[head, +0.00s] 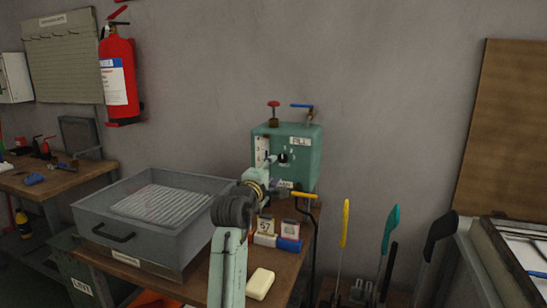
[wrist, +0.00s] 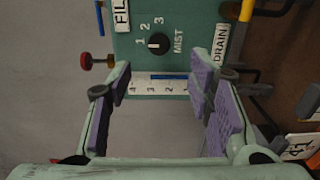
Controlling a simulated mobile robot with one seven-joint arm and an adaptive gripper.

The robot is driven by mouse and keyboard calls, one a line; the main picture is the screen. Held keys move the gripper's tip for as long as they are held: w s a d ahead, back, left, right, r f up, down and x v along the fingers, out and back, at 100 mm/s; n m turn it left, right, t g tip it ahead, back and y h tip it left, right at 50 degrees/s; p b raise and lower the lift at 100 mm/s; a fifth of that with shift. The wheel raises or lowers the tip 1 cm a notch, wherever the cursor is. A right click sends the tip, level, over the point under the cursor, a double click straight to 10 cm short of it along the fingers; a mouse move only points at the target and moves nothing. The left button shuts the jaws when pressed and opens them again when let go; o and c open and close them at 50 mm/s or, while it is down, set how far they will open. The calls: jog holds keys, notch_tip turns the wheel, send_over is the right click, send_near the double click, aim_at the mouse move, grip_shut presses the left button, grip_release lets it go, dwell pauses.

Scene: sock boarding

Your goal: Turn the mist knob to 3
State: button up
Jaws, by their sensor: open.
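The mist knob (wrist: 158,44) is a small round black knob on the green box's (wrist: 128,50) front panel in the wrist view. The numbers 1, 2 and 3 arc around its left and top, and MIST is printed at its right. A light mark on the knob seems to face left, near the 1. In the head view the knob (head: 283,157) shows small and dark on the green box (head: 309,140). My gripper (wrist: 162,78) is open and empty, its purple-padded fingers apart, with the knob beyond the gap and not touched.
A white level scale (wrist: 160,87) is on the panel. A red-topped valve (head: 273,104) and a blue lever (head: 302,106) stand on the box. A yellow drain handle (head: 304,195) juts out below. A grey tray (head: 90,207) sits left; tools hang right.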

aim_at(282, 159)
jog(key=p+x, duration=0.2)
jog(key=x, duration=0.7)
grip_shut()
dwell(0.5)
